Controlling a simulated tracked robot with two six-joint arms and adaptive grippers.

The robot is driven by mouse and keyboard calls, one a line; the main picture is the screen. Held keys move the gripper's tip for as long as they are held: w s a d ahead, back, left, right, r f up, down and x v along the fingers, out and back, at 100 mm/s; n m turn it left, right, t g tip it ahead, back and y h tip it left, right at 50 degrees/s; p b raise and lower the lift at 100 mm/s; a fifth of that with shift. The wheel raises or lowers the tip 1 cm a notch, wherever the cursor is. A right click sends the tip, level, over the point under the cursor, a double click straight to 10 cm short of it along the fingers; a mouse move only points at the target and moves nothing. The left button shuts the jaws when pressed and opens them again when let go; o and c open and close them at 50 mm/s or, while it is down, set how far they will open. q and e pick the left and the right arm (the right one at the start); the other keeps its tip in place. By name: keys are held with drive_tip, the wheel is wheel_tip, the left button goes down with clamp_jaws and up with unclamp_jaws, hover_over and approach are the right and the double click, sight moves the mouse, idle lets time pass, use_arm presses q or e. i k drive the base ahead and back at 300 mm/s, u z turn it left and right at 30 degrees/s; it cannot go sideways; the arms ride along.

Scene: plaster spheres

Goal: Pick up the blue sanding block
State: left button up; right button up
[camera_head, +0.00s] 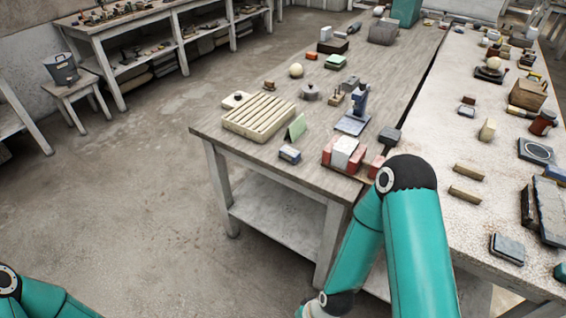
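A small blue block with a pale face (289,154) lies near the front edge of the left wooden table; it may be the blue sanding block, but it is too small to be sure. A grey-blue flat block (507,249) lies near the front of the right, pale table. My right arm rises in front of the tables and hides part of their front edges; its gripper is out of view. Only a piece of my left arm shows at the bottom left corner; its gripper is out of view too.
The wooden table (225,131) also holds a slatted cream rack (259,117), a green card (297,127), a blue stand (355,112) and red and white blocks (344,153). The pale table (463,228) carries many small items. The concrete floor (130,200) at left is clear.

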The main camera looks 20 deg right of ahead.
sight(292, 156)
drive_tip(key=z, duration=0.15)
drive_tip(key=i, duration=0.9)
drive_tip(key=u, duration=0.1)
